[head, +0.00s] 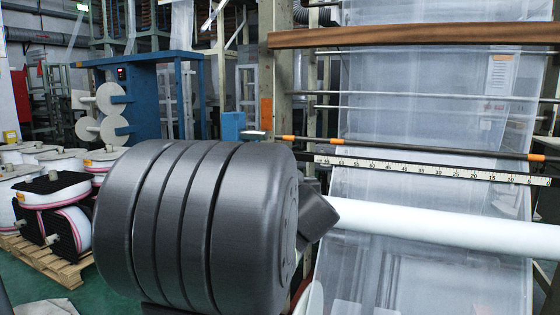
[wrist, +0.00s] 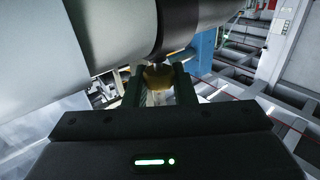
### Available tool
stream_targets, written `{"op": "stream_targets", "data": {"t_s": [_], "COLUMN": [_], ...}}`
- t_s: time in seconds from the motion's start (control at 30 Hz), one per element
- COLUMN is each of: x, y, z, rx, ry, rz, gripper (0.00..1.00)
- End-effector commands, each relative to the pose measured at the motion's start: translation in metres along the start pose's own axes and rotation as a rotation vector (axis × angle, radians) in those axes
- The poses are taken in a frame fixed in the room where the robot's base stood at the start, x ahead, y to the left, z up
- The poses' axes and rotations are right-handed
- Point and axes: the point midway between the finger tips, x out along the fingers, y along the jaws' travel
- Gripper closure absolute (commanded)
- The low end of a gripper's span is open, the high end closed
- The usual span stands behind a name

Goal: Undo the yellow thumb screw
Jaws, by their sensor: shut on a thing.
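In the wrist view, the yellow thumb screw (wrist: 157,77) sits just under a dark collar (wrist: 178,22) at the end of a large pale roll (wrist: 115,35). My gripper (wrist: 158,84) has its two dark fingers on either side of the yellow screw and is shut on it. The lower part of the screw is partly hidden by the gripper body. In the head view, the dark grey ribbed bulk of my own arm fills the middle, and neither the screw nor my fingertips show there.
In the head view, a white roller (head: 430,228) runs to the right edge below a ruler bar (head: 420,170). Clear film (head: 400,100) hangs behind it. Film rolls on a pallet (head: 55,262) stand at left. A blue frame (wrist: 205,50) is close right of the screw.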

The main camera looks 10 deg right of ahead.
Motion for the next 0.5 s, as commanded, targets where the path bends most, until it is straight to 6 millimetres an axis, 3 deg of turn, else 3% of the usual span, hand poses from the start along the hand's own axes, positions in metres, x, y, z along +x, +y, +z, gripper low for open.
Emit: {"op": "stream_targets", "data": {"t_s": [0.5], "x": [-0.0006], "y": [0.0010], "z": [-0.0035], "rx": [0.004], "ry": [-0.003], "rz": [-0.194], "gripper": [0.99]}}
